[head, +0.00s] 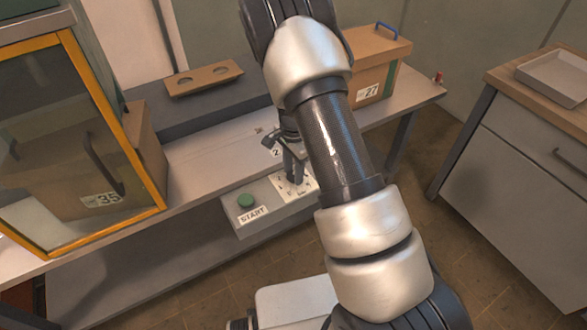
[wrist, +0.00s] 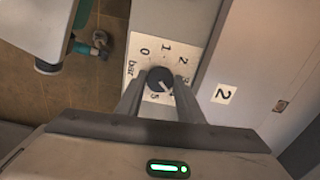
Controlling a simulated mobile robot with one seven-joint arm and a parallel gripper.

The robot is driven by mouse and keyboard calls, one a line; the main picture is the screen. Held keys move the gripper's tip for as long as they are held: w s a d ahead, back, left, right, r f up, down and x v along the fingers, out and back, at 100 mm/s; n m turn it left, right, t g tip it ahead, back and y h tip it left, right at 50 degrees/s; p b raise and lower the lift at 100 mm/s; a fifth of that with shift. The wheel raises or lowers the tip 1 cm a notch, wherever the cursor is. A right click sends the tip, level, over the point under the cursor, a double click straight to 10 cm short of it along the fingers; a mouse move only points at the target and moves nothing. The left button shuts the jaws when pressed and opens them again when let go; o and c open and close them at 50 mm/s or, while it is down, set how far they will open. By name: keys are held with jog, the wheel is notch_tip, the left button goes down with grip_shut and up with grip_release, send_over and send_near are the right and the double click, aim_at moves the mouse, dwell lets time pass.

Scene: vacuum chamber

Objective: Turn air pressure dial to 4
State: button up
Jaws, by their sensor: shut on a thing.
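The air pressure dial (wrist: 159,78) is a round dark knob on a white scale plate (wrist: 143,62), marked with numbers and "bar". The 0, 1, 2, 3 and 5 show at least in part; the 4 is not clearly visible. A pale mark on the knob points to the lower right, between the 3 and the 5, where my right finger covers part of the scale. My gripper (wrist: 160,84) is shut on the dial, one finger on each side. In the head view my gripper (head: 293,170) reaches down to the scale plate (head: 296,188), hiding the knob.
A green START button (head: 246,201) sits left of the dial on the same grey panel (head: 232,217). A yellow-framed glass chamber (head: 80,130) stands on the left. A box labelled 27 (head: 372,65) stands behind. A cabinet with a tray (head: 556,75) is at right.

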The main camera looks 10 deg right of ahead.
aim_at(293, 175)
jog(key=shift+m, duration=0.4)
jog(key=o, duration=1)
jog(key=shift+o, duration=0.2)
jog(key=shift+r, duration=0.15)
notch_tip(293, 175, up, 17)
jog(key=p, duration=0.3)
jog(key=shift+r, duration=0.15)
